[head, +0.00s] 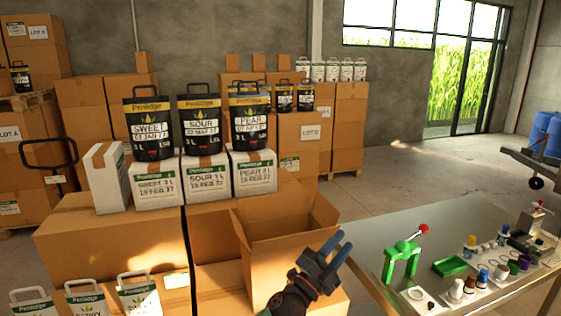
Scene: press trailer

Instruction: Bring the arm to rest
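My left gripper (342,244) reaches up from the bottom middle of the head view, in front of the right side of an open cardboard box (262,255). Its two dark blue-grey fingers stand apart with a gap between them, and I see nothing held there. My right gripper is out of view. A green hand press (402,258) with a red-knobbed lever (422,229) stands on the metal table to the right, apart from my gripper.
The metal table (365,245) also holds a green tray (449,266), small bottles and caps. More white bags (138,293) are at lower left. Open floor (420,170) lies behind the table.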

